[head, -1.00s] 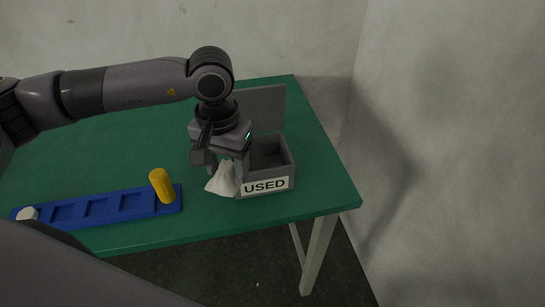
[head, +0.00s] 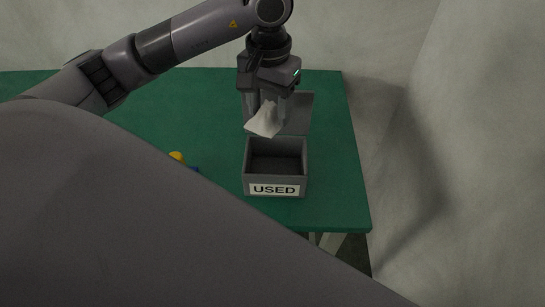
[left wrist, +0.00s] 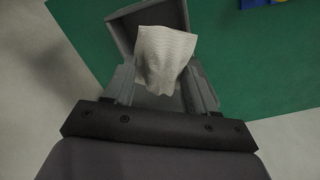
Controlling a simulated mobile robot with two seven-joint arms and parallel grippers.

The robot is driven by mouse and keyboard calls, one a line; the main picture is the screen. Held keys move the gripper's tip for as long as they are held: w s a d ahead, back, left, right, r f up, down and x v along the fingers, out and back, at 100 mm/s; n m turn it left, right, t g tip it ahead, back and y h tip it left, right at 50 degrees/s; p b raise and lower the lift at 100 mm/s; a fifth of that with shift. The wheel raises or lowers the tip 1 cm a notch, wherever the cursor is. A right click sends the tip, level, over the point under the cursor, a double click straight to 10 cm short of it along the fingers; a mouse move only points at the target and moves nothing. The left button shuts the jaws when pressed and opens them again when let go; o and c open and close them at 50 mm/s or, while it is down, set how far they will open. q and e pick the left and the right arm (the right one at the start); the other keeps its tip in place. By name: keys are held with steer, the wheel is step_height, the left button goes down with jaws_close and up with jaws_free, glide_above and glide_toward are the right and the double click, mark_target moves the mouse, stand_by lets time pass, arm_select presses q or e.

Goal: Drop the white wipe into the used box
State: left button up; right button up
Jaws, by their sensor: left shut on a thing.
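The white wipe (head: 264,121) hangs from my left gripper (head: 267,106), which is shut on it. The wipe also shows in the left wrist view (left wrist: 163,58), between the fingers of the left gripper (left wrist: 160,88). The used box (head: 275,189) is a grey open box with a "USED" label on its front and a raised lid (head: 299,114) at its back. In the head view, the wipe is just above the box opening. In the left wrist view, the wipe covers part of the box (left wrist: 125,27). My right gripper is not in view.
The box stands on the green table (head: 215,130) near its right edge. A yellow piece (head: 177,157) and a bit of the blue rack (head: 194,169) show left of the box. My own grey arm part hides much of the table's front.

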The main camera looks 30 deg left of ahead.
arm_select(q)
step_height(320, 180, down, 6)
steer(key=b, duration=0.2)
steer(key=shift+b, duration=0.35)
steer(key=o, duration=1)
steer(key=shift+r, duration=0.1)
step_height(320, 180, up, 6)
steer(key=shift+f+b, duration=0.25)
steer(key=shift+b, duration=0.05)
steer(key=shift+r, duration=0.8)
